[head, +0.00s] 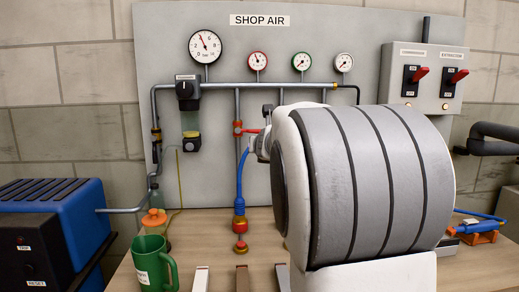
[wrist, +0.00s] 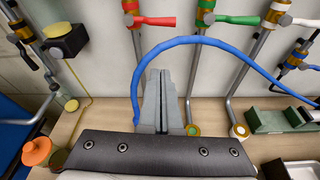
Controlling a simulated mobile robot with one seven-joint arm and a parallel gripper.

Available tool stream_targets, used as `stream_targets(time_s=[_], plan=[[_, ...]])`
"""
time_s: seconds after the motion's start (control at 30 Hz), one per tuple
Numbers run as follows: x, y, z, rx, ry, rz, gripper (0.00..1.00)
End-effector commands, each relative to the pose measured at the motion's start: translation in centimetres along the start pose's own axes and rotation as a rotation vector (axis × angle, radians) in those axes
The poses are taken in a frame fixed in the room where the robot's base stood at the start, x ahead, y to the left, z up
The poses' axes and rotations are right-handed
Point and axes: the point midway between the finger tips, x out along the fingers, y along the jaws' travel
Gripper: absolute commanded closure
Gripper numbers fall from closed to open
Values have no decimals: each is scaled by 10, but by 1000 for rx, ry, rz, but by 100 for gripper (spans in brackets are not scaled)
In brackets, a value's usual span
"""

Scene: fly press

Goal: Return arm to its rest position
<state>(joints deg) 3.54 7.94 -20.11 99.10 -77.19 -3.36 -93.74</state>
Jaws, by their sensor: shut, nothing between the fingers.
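My gripper (wrist: 161,76) shows in the wrist view with its two grey fingers together, shut and empty. It points toward the pipework, over the bench. A blue hose (wrist: 205,41) arches behind and above the fingertips; whether they touch it I cannot tell. In the head view my arm's large grey and white link fills the middle right and hides most of the gripper.
Red (wrist: 155,21), green (wrist: 235,19) and white (wrist: 300,22) valve levers sit beyond the fingers. A green mug (head: 155,264), an orange-capped bottle (head: 154,219) and a blue machine (head: 60,215) stand left. Switches (head: 424,78) are upper right.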

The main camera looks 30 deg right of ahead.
Motion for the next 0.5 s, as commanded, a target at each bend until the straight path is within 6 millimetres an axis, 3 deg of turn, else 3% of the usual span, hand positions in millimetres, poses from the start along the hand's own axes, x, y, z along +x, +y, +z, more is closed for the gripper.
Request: stream_targets(time_s=[0.5], plan=[[-6,0,0,0,0,0,100]])
